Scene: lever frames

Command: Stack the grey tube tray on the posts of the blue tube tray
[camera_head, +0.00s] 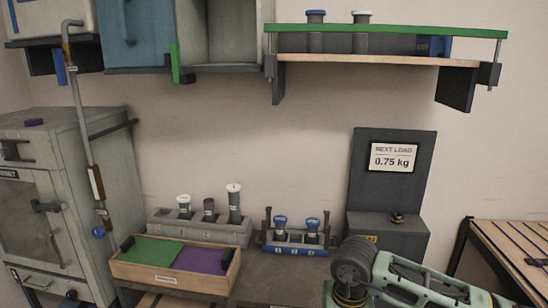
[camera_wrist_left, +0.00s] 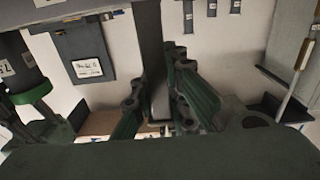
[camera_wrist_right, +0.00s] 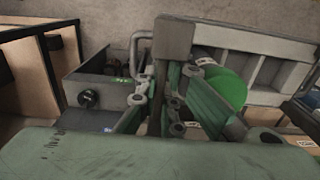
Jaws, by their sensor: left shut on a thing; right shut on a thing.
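The blue tube tray (camera_head: 296,249) stands on the bench, with dark end posts, blue-capped tubes and a blue front strip.
A grey rack (camera_head: 200,236) with several tubes stands left of the blue tray. A wooden box (camera_head: 168,281) with green and purple sections lies in front of it. A scale (camera_head: 388,238) stands at right. A shelf (camera_head: 375,61) hangs above.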

